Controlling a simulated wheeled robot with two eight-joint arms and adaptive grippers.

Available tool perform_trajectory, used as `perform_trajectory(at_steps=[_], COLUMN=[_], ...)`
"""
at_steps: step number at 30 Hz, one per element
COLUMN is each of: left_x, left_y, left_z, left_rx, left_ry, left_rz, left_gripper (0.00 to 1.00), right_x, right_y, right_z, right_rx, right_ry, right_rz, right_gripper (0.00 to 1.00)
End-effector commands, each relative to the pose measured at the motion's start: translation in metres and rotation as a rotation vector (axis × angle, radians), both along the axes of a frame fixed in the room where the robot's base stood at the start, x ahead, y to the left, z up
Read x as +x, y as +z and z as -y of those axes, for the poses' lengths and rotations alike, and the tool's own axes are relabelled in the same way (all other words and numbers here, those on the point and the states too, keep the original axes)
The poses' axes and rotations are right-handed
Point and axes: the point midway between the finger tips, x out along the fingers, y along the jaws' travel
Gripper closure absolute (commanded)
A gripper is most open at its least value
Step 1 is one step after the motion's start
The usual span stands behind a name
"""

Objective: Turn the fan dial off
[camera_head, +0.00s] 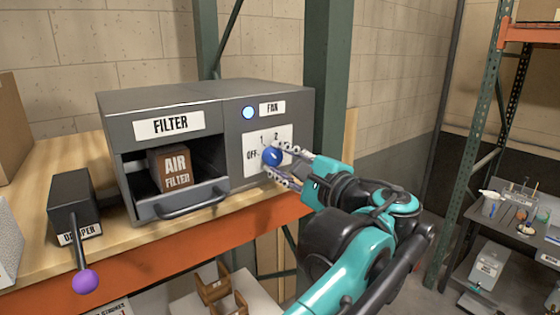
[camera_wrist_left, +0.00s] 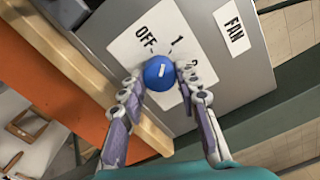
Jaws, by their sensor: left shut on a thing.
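The blue fan dial (camera_head: 271,155) sits on a white plate (camera_head: 284,136) marked OFF, 1 and 2 on the grey box's right front. My left gripper (camera_head: 279,164) reaches it from the lower right, with one finger on each side, shut on the dial. The left wrist view shows the dial (camera_wrist_left: 158,74) between the two fingertips (camera_wrist_left: 157,84). A short white mark shows on the dial's face; I cannot tell exactly which label it points to. A round light (camera_head: 249,113) beside the FAN label (camera_head: 272,108) glows pale blue. My right gripper is not in view.
Left of the dial, an open FILTER drawer (camera_head: 185,203) holds a brown AIR FILTER box (camera_head: 170,168). A damper lever with a purple knob (camera_head: 85,281) stands at the left. A green post (camera_head: 328,80) rises right behind the grey box.

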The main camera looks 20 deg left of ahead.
Motion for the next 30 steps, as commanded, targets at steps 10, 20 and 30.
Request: perform_trajectory(at_steps=[10,20,30], left_x=[0.0001,0.0001,0.0], left_y=[0.0006,0.0009,0.0009], left_z=[0.0,-0.0001,-0.0001], left_rx=[-0.191,-0.319,-0.369], left_ry=[0.0,0.0,0.0], left_rz=[0.245,0.408,0.471], left_gripper=[0.97,0.97,0.97], right_x=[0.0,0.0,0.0], right_y=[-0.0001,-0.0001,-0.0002], right_z=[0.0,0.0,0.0], right_rx=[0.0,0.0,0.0], right_ry=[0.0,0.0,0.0], right_rz=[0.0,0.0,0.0], right_gripper=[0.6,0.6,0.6])
